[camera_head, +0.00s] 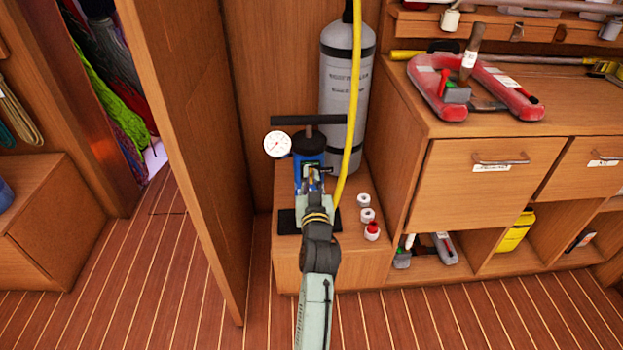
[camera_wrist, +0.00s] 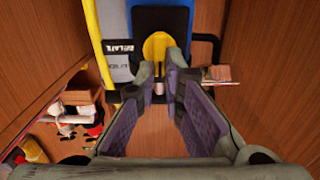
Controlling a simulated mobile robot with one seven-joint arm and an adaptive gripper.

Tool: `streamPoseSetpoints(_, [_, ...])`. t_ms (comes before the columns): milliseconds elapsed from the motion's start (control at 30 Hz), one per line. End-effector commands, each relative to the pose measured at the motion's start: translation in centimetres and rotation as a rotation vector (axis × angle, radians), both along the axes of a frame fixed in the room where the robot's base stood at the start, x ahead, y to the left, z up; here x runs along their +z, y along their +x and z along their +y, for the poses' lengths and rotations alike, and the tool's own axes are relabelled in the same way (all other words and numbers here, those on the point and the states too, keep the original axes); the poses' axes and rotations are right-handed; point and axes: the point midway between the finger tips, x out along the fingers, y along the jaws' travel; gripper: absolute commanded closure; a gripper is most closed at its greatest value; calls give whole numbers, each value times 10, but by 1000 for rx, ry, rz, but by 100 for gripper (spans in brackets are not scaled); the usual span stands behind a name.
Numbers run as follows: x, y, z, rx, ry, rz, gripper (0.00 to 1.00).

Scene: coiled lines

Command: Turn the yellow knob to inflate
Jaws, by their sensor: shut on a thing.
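The blue pump (camera_head: 309,160) stands upright on a low wooden step in the head view, with a black T-handle on top and a round white gauge (camera_head: 277,144) at its left. The yellow knob (camera_wrist: 157,46) sits on the pump's blue body in the wrist view. In the head view my gripper (camera_head: 314,184) is at the pump's front and hides most of the knob.
A grey cylinder (camera_head: 345,90) with a yellow hose (camera_head: 354,100) stands behind the pump. Small white and red caps (camera_head: 367,215) lie on the step (camera_head: 350,250) at the right. A wooden partition (camera_head: 195,130) is close on the left, and drawers (camera_head: 480,190) are on the right.

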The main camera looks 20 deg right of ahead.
Motion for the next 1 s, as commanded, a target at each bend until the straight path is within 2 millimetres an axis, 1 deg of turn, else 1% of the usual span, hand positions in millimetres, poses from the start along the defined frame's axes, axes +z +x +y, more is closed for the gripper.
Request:
streamPoseSetpoints(267, [0,0,0,0,16,-5,100])
streamPoseSetpoints(467, [1,-1,-1,0,90,-26,100])
streamPoseSetpoints(667, [1,-1,-4,0,234,-66,100])
streamPoseSetpoints(1000, [0,-3,-8,-1,544,-156,100])
